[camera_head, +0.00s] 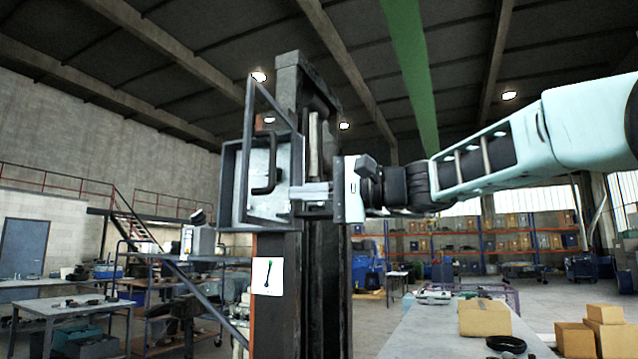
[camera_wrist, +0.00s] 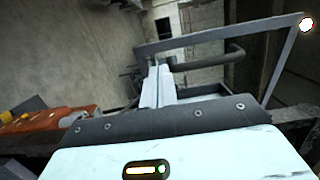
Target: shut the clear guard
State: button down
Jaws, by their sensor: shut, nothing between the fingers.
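The clear guard is a grey-framed see-through panel (camera_head: 247,150) on the upper part of the dark press-like column. It stands at an angle to the pale box behind it, so it looks swung open. A dark bar handle (camera_head: 266,172) shows within its frame. My gripper (camera_head: 294,192) is shut and empty, its fingers pointing left at the guard's lower right side. In the wrist view, the shut fingers (camera_wrist: 157,84) are close to the guard's frame (camera_wrist: 220,38) and the dark handle (camera_wrist: 208,62). I cannot tell whether they touch the guard.
The dark column (camera_head: 328,270) rises beside and below my gripper, with a white tag (camera_head: 267,276) on it. Benches and a blue cart rail (camera_head: 190,285) stand at left.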

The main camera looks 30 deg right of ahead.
aim_at(245, 197)
jog(key=p+x, duration=0.3)
jog(key=x, duration=0.4)
jog(key=shift+w+a+r+p, duration=0.1)
jog(key=shift+w+a+p, duration=0.1)
jog(key=shift+p, duration=0.2)
jog(key=shift+w+a, duration=0.35)
